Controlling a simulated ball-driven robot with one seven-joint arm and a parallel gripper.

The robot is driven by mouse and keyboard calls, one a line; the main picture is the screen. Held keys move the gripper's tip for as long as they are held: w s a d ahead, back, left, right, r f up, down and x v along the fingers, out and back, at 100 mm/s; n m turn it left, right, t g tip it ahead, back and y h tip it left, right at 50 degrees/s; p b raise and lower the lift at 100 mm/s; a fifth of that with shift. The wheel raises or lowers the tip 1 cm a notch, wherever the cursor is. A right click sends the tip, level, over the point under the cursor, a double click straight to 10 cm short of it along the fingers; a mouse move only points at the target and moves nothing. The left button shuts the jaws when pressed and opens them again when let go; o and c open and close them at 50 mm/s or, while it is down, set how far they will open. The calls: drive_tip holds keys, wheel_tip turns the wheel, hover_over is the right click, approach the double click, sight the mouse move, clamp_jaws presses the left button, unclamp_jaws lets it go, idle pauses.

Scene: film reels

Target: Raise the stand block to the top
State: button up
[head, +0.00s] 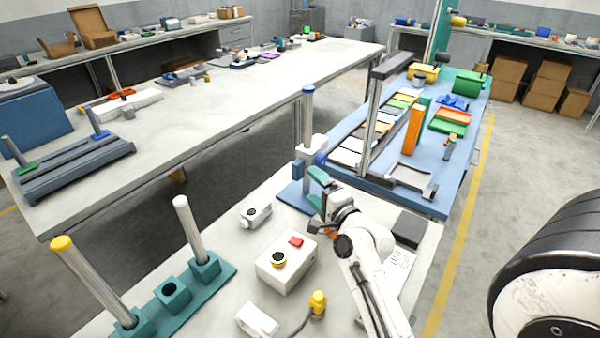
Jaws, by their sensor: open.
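The stand has a blue base plate (290,197) and an upright grey post (307,118) with a blue cap, near the middle of the picture. A white stand block (312,147) sits around the post, partway up, with blue parts at its lower front. My gripper (314,188) is open just below and in front of the block, at the end of my white arm. A green-teal part at the gripper hides some of the stand's lower post and base. I cannot tell whether the fingers touch the block.
A white box (286,262) with red and yellow-black buttons and a small white device (256,213) stand left of my arm. A teal rack (178,298) with upright rods is at lower left. A blue-topped bench (460,165) with trays lies behind to the right.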

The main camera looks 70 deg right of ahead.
drive_tip(key=x, duration=0.7)
drive_tip(key=shift+w+d, duration=0.1)
drive_tip(key=c, duration=1.4)
wheel_tip(320, 180, up, 12)
drive_tip(key=p, duration=1.1)
hover_over(300, 172)
drive_tip(key=shift+f, duration=0.15)
drive_tip(key=shift+c, duration=0.2)
drive_tip(key=o, duration=1.2)
drive_tip(key=shift+o, duration=1.2)
drive_tip(key=shift+f, duration=0.2)
